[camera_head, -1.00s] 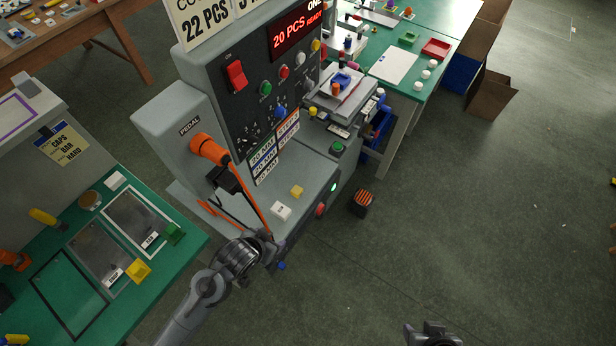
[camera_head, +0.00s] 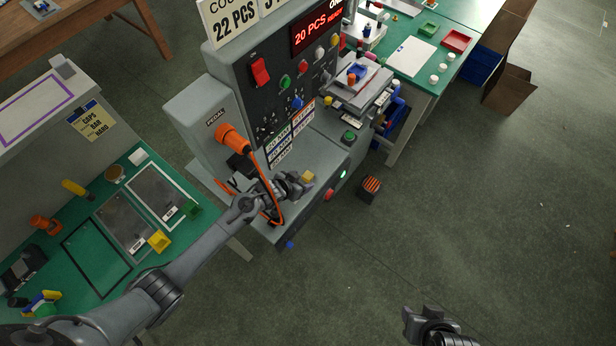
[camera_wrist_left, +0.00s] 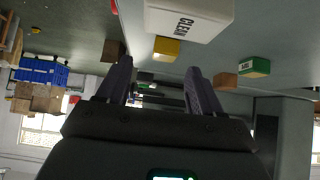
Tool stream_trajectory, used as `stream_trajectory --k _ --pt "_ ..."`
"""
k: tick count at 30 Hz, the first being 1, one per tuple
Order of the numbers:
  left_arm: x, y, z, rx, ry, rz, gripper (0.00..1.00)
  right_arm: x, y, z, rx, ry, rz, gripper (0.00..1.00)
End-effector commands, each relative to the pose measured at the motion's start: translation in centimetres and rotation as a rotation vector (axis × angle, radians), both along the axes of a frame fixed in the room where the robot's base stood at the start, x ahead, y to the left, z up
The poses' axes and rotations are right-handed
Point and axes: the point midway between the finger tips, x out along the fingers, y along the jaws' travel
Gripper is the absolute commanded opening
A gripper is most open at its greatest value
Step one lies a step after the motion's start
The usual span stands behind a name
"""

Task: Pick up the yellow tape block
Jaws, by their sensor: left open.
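A small yellow block (camera_head: 308,176), which I take to be the yellow tape block, sits on the grey ledge at the pad printer's base. My left gripper (camera_head: 298,184) is open and empty, low over this ledge, with its fingertips close beside the block. In the left wrist view the yellow block (camera_wrist_left: 166,47) shows beyond and between the open fingers (camera_wrist_left: 160,82), apart from them. A white block marked CLEAN (camera_wrist_left: 188,16) is nearer that camera; my gripper hides it in the head view. My right gripper (camera_head: 428,318) is at the bottom edge, away from the machine, its jaws unclear.
An orange pedal part (camera_head: 232,138) with a cable hangs beside my left wrist. A green block (camera_wrist_left: 254,67) shows to the right in the wrist view. Another yellow block (camera_head: 159,241) lies on the green bench at left. An orange-striped black box (camera_head: 371,187) stands right of the ledge.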

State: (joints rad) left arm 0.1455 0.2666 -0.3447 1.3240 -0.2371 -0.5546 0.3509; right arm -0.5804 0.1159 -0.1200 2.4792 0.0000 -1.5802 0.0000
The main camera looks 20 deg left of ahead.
Motion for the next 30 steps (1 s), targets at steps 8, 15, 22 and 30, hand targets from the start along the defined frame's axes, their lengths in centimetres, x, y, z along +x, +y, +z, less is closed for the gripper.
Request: stream_trajectory --k 8,15,22,30 --pt "1.3 -0.1 -1.2 0.002 0.001 0.000 0.66 0.0 -0.1 -0.6 -0.005 -0.001 0.004 0.43" --pt "3.5 -0.4 -3.1 0.001 0.001 -0.001 0.66 0.0 -0.2 -1.6 -0.008 -0.001 0.005 0.43" --pt "4.2 -0.6 -3.7 0.001 0.001 -0.001 0.66 0.0 -0.2 -1.8 -0.008 -0.001 0.005 0.43" --pt "4.1 -0.6 -3.7 0.001 0.001 -0.001 0.55 0.0 -0.1 -1.7 -0.004 -0.002 0.003 0.43"
